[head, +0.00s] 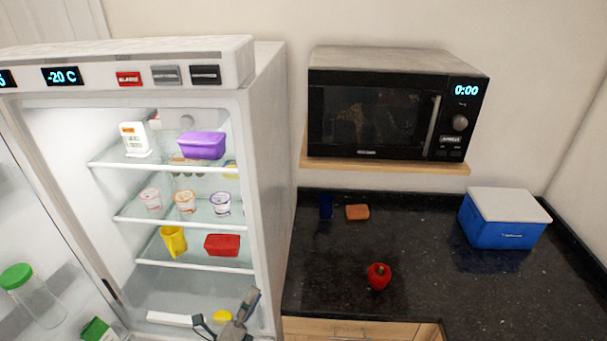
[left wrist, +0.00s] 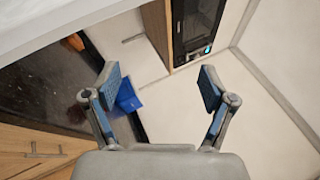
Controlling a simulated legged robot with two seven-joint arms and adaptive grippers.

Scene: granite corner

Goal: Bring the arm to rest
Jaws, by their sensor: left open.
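My left gripper (head: 226,312) shows at the bottom of the head view, in front of the lower part of the open fridge (head: 270,150). Its fingers are spread, with nothing between them. In the left wrist view the same gripper (left wrist: 159,88) has its two blue-padded fingers wide apart and empty. The left arm behind the gripper is mostly out of the head view. My right gripper is in neither view.
The fridge door stands open at the left, with tubs and boxes on the shelves. A red pepper (head: 379,276), an orange sponge (head: 357,212) and a blue cooler (head: 503,218) stand on the dark counter (head: 330,265). A microwave (head: 390,105) sits on a shelf above.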

